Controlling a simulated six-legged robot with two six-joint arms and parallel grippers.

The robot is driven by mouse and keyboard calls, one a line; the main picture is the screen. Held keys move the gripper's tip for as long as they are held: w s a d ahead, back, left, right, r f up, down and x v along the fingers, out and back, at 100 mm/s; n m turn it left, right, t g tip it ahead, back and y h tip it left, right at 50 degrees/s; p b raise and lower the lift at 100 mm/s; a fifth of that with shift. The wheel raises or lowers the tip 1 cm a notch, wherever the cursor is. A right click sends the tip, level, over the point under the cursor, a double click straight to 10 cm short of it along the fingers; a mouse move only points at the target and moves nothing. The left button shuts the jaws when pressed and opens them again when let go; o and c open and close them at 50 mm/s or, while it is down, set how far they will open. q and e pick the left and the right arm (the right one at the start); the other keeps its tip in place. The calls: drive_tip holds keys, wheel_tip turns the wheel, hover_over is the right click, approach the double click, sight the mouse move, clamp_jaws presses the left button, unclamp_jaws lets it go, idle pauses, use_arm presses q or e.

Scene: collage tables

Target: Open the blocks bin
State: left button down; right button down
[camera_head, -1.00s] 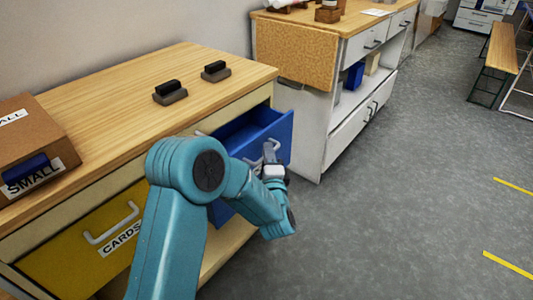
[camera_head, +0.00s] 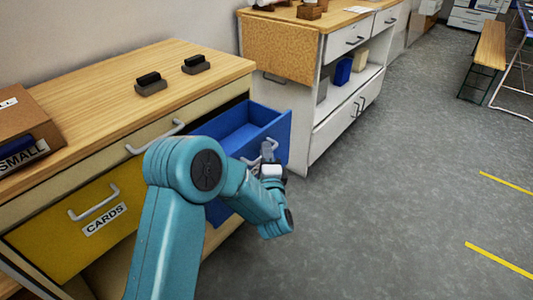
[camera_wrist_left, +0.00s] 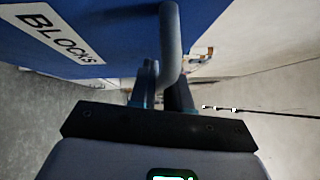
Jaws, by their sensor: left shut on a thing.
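The blue blocks bin (camera_head: 281,131) is pulled out like a drawer from the wooden cabinet, its empty-looking inside partly visible from above. In the left wrist view, its blue front (camera_wrist_left: 112,18) carries a white BLOCKS label (camera_wrist_left: 60,36) and a grey bar handle (camera_wrist_left: 171,42). My left gripper (camera_head: 268,153) is at the bin's front. In the left wrist view its fingers (camera_wrist_left: 163,88) are shut on the handle. My left arm hides the lower part of the bin in the head view. My right gripper is not in view.
A yellow CARDS bin (camera_head: 62,222) is shut beside the blue one. A white cabinet (camera_head: 330,115) stands beyond.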

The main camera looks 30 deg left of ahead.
use_arm(q)
drive_tip(key=shift+a, duration=0.2)
drive_tip(key=c, duration=1.2)
unclamp_jaws()
drive_tip(key=v, duration=1.6)
drive_tip(key=shift+f, duration=0.15)
